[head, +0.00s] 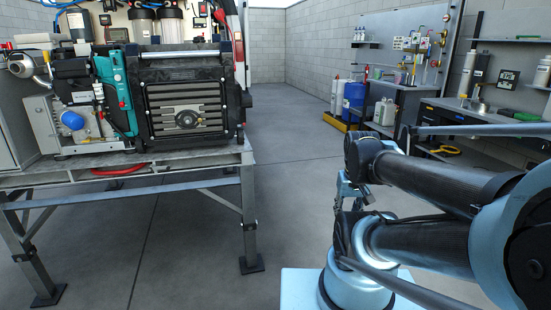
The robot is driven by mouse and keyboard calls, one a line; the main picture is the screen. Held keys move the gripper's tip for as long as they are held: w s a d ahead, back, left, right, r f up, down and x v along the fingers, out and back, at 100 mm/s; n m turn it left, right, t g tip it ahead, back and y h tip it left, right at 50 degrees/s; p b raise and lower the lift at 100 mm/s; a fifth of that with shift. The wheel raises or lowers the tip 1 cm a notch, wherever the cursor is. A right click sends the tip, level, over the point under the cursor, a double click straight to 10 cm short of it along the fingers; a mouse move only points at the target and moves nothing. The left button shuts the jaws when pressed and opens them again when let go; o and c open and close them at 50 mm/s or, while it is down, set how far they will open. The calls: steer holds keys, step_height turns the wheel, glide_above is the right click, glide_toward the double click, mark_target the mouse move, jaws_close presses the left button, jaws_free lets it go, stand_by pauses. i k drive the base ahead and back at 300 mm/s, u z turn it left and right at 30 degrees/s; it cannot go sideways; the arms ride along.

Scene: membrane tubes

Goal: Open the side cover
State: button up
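The side cover (186,104) is a dark, ribbed panel on the side of a machine at the left of the head view. A round knob or latch (186,119) sits low in its middle. The cover looks shut, flush in its black frame. My gripper (350,192) seems to be the small jointed part below the end of my folded arm, right of centre. It is well to the right of the cover and apart from it. Its fingers are small and partly hidden by my arm, so I cannot tell whether they are open.
The machine stands on a grey metal table (135,164) with legs and braces. A red hose (118,170) lies under its top. Concrete floor (300,170) is clear between the table and my arm. A workbench (465,112) and a blue canister (353,102) stand at the right.

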mark_target(239, 88)
steer(key=i, duration=1.25)
steer(key=u, duration=3.35)
steer(key=k, duration=0.95)
steer(key=z, duration=1.3)
